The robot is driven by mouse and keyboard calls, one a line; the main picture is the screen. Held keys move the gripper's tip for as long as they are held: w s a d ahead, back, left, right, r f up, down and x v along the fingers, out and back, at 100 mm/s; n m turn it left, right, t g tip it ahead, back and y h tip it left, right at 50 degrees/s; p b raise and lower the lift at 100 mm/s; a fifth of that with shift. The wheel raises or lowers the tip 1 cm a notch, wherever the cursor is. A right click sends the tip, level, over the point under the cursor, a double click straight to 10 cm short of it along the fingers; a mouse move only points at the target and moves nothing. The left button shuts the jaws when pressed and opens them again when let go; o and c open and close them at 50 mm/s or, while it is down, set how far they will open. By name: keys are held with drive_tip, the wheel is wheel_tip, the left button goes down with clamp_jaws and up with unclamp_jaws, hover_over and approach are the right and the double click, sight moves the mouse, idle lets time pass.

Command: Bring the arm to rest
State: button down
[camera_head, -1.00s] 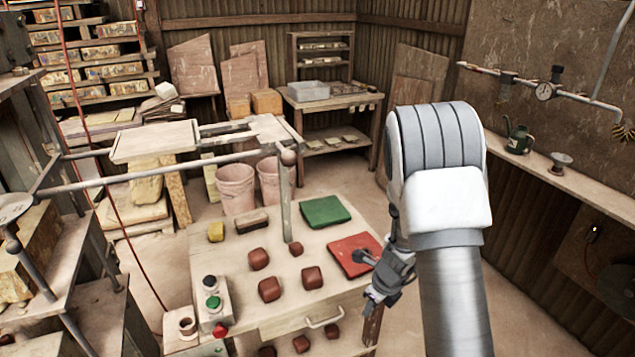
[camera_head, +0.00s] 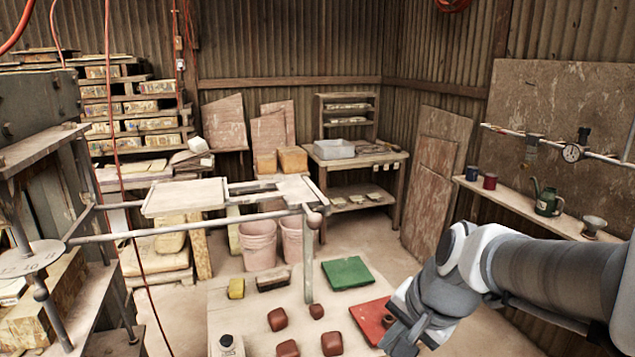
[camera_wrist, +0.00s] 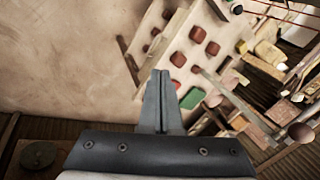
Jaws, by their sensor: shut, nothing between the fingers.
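My gripper (camera_head: 395,340) is at the lower right in the head view, by the right side of the worktable and partly over the red mat (camera_head: 371,314). In the wrist view my gripper (camera_wrist: 160,128) has its two fingers together with nothing between them. My arm reaches in from the right edge of the head view, bent at the elbow. In the wrist view the worktable (camera_wrist: 150,55) with several red-brown blocks lies beyond the fingertips, and bare floor fills the left.
A green mat (camera_head: 347,272), a yellow block (camera_head: 236,288) and several red-brown blocks (camera_head: 287,348) are on the worktable. The press arm (camera_head: 180,227) crosses at left. A wall shelf (camera_head: 520,205) at right holds a watering can (camera_head: 548,202). Pink buckets (camera_head: 258,245) stand behind the table.

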drive_tip(key=s+d+r+n+h, duration=0.1)
drive_tip(key=s+r+n, duration=0.1)
drive_tip(key=s+n, duration=0.2)
drive_tip(key=s+d+r+n+t+h, duration=0.1)
drive_tip(key=s+r+n, duration=0.1)
drive_tip(key=s+n, duration=0.2)
drive_tip(key=shift+s+d+r+n, duration=0.3)
drive_tip(key=shift+s+d+r, duration=0.1)
drive_tip(key=shift+s, duration=0.75)
